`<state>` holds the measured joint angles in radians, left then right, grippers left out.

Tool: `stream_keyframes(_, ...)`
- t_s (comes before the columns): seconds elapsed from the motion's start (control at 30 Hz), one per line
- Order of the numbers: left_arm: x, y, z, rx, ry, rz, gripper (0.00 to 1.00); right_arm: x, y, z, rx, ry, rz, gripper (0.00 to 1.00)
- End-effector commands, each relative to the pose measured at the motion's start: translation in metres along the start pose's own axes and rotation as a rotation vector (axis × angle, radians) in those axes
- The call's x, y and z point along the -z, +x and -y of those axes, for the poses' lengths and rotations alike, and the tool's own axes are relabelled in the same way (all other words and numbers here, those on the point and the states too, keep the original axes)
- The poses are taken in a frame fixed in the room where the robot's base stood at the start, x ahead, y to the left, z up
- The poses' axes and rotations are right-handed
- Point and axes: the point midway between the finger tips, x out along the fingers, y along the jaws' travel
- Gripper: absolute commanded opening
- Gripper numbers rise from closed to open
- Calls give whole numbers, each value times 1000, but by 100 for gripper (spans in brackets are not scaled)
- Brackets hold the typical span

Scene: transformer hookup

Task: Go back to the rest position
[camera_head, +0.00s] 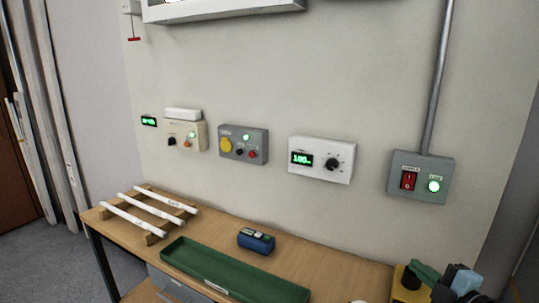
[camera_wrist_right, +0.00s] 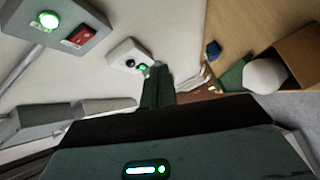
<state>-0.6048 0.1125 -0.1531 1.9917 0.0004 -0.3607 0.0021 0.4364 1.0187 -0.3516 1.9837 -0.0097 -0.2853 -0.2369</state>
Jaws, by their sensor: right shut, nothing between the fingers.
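My right gripper (camera_head: 418,268) is low at the right edge of the head view, over the right end of the bench. Only its dark green fingers and part of the wrist show there. In the right wrist view its fingers (camera_wrist_right: 157,68) are together with nothing between them, and they point across the wall and bench. My left gripper is not in the head view.
The wooden bench (camera_head: 322,266) carries a rack of white tubes (camera_head: 150,208), a green tray (camera_head: 228,275), a blue device (camera_head: 256,240) and a yellow item (camera_head: 398,290) near my right gripper. Wall boxes include a red-switch box (camera_head: 420,177) and a white display box (camera_head: 321,159).

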Motion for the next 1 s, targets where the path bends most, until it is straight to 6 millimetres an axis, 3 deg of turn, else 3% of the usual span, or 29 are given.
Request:
stream_keyframes(0.03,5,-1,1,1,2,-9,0,5,-6,32,33,86,8,0)
stream_keyframes(0.2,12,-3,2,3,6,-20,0,18,-33,126,128,347,65,0)
stream_keyframes(0.47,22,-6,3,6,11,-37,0,46,-102,248,245,717,220,0)
stream_keyframes(0.6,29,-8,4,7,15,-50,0,68,-154,308,296,920,343,0)
stream_keyframes(0.8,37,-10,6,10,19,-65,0,98,-229,369,341,1156,532,0)
stream_keyframes(1.0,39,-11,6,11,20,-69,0,113,-268,394,355,1261,637,0)
